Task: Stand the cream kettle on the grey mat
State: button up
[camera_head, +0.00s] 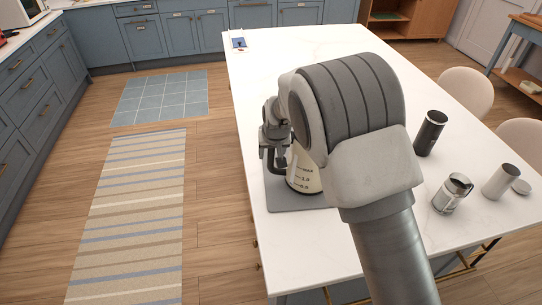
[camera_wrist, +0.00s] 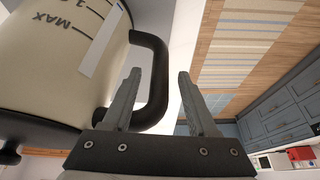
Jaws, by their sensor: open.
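The cream kettle (camera_head: 304,177), with dark level marks, appears upright over the grey mat (camera_head: 290,203) on the white island. My arm hides its upper part, and whether its base touches the mat is hard to tell. In the wrist view the kettle's cream body (camera_wrist: 50,50) fills the left side, with its black handle (camera_wrist: 160,60) on the right. My gripper (camera_wrist: 159,75) is open, one finger inside the handle loop and one outside. In the head view my gripper (camera_head: 277,160) is at the kettle's left side.
A dark canister (camera_head: 430,133), a glass jar with a metal lid (camera_head: 452,194) and a pale metal cylinder (camera_head: 500,182) stand on the right of the island. A small blue item (camera_head: 239,43) lies at its far left corner. The left island edge is near the mat.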

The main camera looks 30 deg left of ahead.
jog(key=b+v, duration=0.1)
jog(key=v, duration=0.9)
jog(key=shift+w, duration=0.1)
jog(key=s+d+r+m, duration=0.1)
jog(key=d+r+m, duration=0.1)
jog(key=d+r, duration=0.75)
jog(key=s+d+r+m, duration=0.1)
jog(key=d+r, duration=0.3)
jog(key=d, duration=1)
jog(key=s+d+m+t+h, duration=0.1)
jog(key=s+d+m+h, duration=0.2)
jog(key=s+d, duration=1.5)
jog(key=shift+s+d+r+m+t, duration=0.4)
